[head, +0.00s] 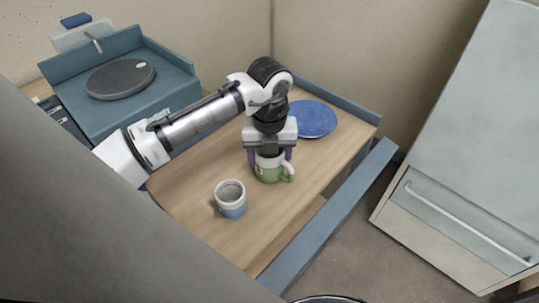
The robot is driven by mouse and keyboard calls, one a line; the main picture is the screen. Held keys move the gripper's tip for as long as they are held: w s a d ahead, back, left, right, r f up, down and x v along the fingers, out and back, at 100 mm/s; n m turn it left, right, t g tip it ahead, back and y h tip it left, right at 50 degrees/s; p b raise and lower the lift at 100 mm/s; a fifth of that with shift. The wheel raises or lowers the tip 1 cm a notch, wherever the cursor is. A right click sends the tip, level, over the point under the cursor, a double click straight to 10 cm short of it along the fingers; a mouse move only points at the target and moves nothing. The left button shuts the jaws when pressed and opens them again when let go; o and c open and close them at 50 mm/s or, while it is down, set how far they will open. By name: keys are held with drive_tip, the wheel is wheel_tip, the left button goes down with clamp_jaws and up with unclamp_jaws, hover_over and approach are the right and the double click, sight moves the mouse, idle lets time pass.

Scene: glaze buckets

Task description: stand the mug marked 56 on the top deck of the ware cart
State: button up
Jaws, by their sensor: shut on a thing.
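A green and cream mug (269,172) is upright at the middle of the wooden table, its handle pointing right. My gripper (270,157) points down over it and is shut on it. I cannot tell whether its base touches the table. A second mug (231,200), cream above and blue below, stands upright on the wood, nearer and to the left. No number is readable on either mug, so I cannot tell which is marked 56. I cannot identify the ware cart for certain.
The wooden table (185,192) has blue edging. A blue plate (313,117) lies at its back right. A blue stand with a dark round disc (121,79) is at the left. A pale cabinet (470,140) with a bar handle stands right, across open floor.

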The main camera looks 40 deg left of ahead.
drive_tip(key=o, duration=1.2)
drive_tip(key=shift+f, duration=0.1)
wheel_tip(320, 180, up, 12)
drive_tip(key=shift+r, duration=0.2)
